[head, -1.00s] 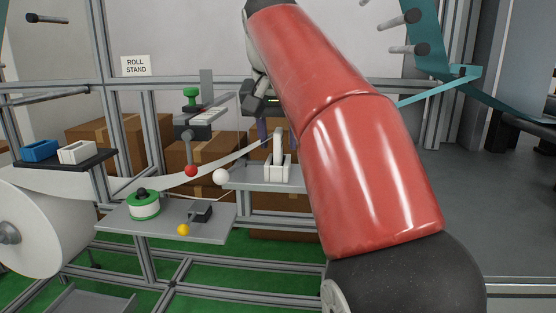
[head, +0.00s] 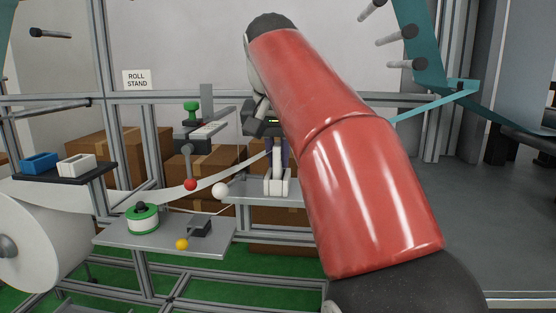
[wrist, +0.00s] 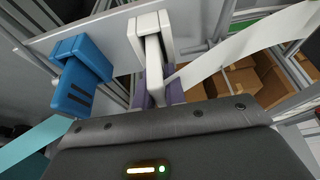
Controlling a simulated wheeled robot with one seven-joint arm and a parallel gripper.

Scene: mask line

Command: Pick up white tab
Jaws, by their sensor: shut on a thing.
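A white upright tab (head: 278,156) stands on a white base at the edge of a grey shelf, left of my red arm. In the wrist view the white tab (wrist: 154,68) reaches from its white housing toward my gripper. My gripper (head: 277,152) is above the base with its purple fingers on either side of the tab, shut on it. The fingers (wrist: 160,92) are partly hidden behind the gripper body in the wrist view. The tab still appears to meet its base.
A blue lever (wrist: 80,75) sits left of the white tab in the wrist view. A paper strip (wrist: 240,45) passes close on the right. A white ball (head: 220,190) is left of the base. A white block (head: 76,164) and blue block (head: 39,163) rest on a black shelf.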

